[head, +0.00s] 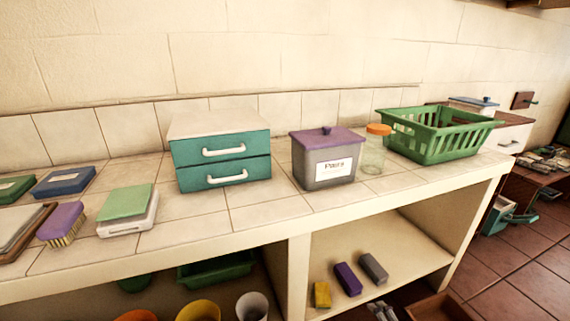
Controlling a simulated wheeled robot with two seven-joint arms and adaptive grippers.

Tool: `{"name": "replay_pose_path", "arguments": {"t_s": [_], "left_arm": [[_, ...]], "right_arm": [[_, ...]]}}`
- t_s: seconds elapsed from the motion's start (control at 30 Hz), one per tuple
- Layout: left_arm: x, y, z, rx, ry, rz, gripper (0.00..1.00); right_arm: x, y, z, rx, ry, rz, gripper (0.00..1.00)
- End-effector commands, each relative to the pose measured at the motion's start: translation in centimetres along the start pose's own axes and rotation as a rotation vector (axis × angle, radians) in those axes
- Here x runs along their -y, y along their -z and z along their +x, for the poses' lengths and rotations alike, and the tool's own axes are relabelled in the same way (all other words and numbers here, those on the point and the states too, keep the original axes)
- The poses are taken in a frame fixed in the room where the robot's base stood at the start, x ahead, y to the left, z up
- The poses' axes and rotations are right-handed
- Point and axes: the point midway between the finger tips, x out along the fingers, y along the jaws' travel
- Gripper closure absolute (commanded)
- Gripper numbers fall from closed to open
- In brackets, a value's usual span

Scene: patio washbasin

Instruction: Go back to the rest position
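Neither of my grippers can be made out in the head view. Small grey shapes (381,311) are cut off at the bottom edge, and I cannot tell what they are. The tiled counter (270,213) runs across the view. On it stand a teal two-drawer box (222,163) with both drawers shut, a grey labelled canister (325,170) with a purple lid, a glass jar (373,157) with an orange lid, and a green basket (436,146).
At left on the counter are a purple brush (62,222), a green-topped white box (127,212) and a blue case (65,181). Yellow (322,294), purple (348,279) and grey (374,267) blocks lie on the shelf below. Open floor (515,265) shows at right.

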Motion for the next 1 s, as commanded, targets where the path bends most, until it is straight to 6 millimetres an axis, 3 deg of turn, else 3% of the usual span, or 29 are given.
{"name": "replay_pose_path", "arguments": {"t_s": [0.3, 0.5, 0.73, 1.0], "left_arm": [[0.0, 0.0, 0.0, 0.000, 0.000, 0.000, 0.00], [0.0, 0.0, 0.0, 0.000, 0.000, 0.000, 0.00], [0.0, 0.0, 0.0, 0.000, 0.000, 0.000, 0.00], [0.0, 0.0, 0.0, 0.000, 0.000, 0.000, 0.00]], "right_arm": [[7.6, -2.5, -4.6, 0.194, 0.287, 0.462, 0.24], [10.9, -2.8, -7.4, 0.294, 0.413, 0.640, 0.24], [13.6, -2.9, -10.2, 0.391, 0.524, 0.779, 0.24], [13.9, -1.1, -10.0, 0.379, 0.532, 0.857, 0.24]]}}
